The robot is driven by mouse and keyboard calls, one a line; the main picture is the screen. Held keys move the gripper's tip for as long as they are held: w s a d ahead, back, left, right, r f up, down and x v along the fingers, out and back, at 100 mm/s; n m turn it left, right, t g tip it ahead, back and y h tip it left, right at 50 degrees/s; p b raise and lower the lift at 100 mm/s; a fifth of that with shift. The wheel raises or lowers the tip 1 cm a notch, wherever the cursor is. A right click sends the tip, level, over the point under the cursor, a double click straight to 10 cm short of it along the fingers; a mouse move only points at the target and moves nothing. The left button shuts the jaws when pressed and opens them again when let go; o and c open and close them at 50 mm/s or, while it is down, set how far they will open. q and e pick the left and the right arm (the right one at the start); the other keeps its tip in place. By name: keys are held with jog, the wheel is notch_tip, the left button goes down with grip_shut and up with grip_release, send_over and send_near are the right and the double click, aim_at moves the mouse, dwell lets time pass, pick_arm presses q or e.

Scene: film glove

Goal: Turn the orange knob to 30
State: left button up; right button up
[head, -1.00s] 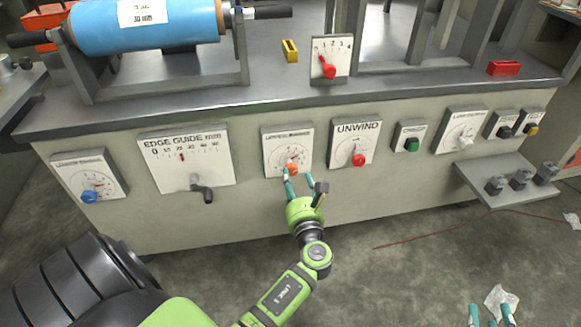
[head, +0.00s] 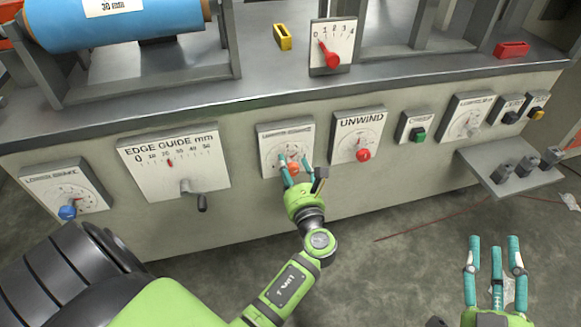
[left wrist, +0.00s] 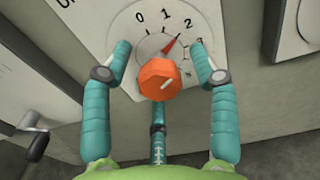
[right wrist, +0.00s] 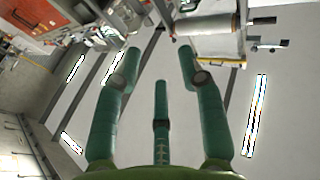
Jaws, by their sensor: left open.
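The orange knob (head: 292,169) sits on a white dial plate (head: 272,140) on the machine's front. My right gripper (head: 496,250) is open and empty at the lower right, away from the panel.
The edge guide plate (head: 170,160) with a dark crank is left of the orange knob. The unwind dial with a red knob (head: 363,155) is close on its right. A green button (head: 417,134) and a shelf (head: 500,165) are further right.

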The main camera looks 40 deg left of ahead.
pick_arm(q)
jog(key=c, duration=1.2)
jog(key=shift+o, duration=0.2)
jog(key=shift+n, duration=1.1)
jog(key=shift+n+b, duration=0.35)
jog(key=shift+n, duration=0.65)
jog(key=shift+r+n, duration=0.1)
jog(key=shift+n, duration=0.8)
pick_arm(e)
notch_tip(320, 180, up, 5)
jog(key=s+a+n+t+y, duration=0.1)
jog(key=s+t+y, duration=0.1)
jog(key=shift+s+r+t, duration=0.2)
jog(key=shift+s+t, duration=0.1)
jog(key=shift+t, duration=0.1)
jog(key=shift+y, duration=0.3)
